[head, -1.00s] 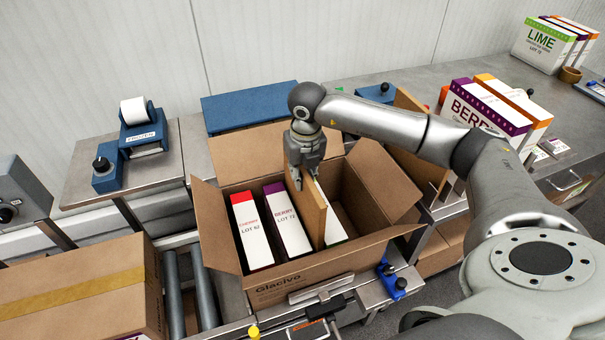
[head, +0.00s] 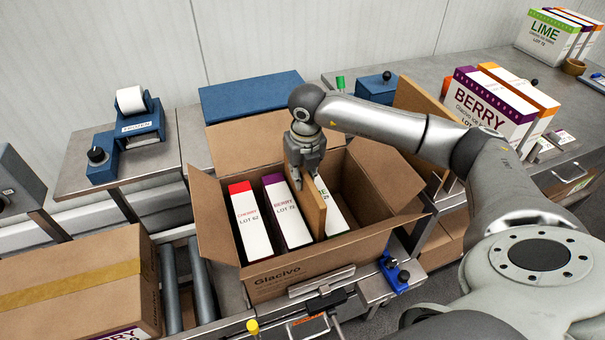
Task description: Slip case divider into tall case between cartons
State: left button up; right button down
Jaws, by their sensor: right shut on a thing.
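The tall open case (head: 300,281) stands on the conveyor with its flaps spread. Inside it a cherry carton (head: 248,222), a berry carton (head: 287,212) and a lime carton (head: 331,210) stand in a row from left to right. My right gripper (head: 307,165) is shut on the brown case divider (head: 307,203) by its top edge. The divider is upright, its lower part inside the case between the berry and lime cartons. Its bottom edge is hidden. The right side of the case is empty. My left gripper is out of view.
A closed taped carton (head: 70,280) lies on the rollers at left. More berry cartons (head: 490,105) and lime cartons (head: 548,35) stand on the right bench. A blue clamp (head: 393,273) sits at the case's front right.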

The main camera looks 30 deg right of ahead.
jog(key=shift+f+b, duration=2.65)
jog(key=shift+f, duration=0.95)
jog(key=c, duration=1.5)
grip_release()
jog(key=shift+c, duration=0.2)
jog(key=shift+o, duration=1.1)
jog(key=shift+r, duration=0.1)
notch_tip(320, 180, up, 30)
jog(key=p, duration=1.8)
jog(key=shift+r, duration=0.25)
